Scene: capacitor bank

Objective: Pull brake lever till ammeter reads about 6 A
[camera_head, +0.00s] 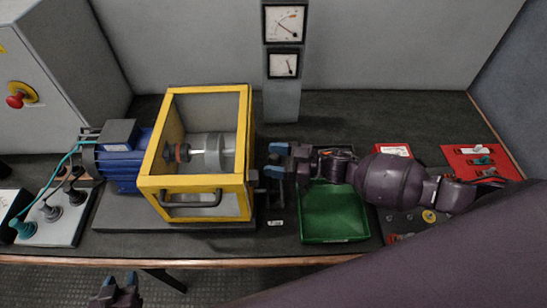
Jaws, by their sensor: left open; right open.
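Two dial meters sit on a grey post behind the bench: a larger upper meter (285,24) with a red needle or marking, and a smaller lower meter (283,63). Their scales are too small to read, and I cannot tell which is the ammeter. A dark lever-like part (259,186), possibly the brake lever, is at the right side of the yellow-framed guard box (200,182), partly hidden near my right gripper. My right gripper (274,160) is open, fingertips pointing left, just right of the box. My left gripper (118,281) is open and empty, low in front of the bench edge.
A blue motor (120,165) adjoins the box on the left. A panel with plugs and cables (50,217) lies at far left. A green tray (333,225) is under my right arm. A red panel (463,153) lies at right. The bench behind the box is clear.

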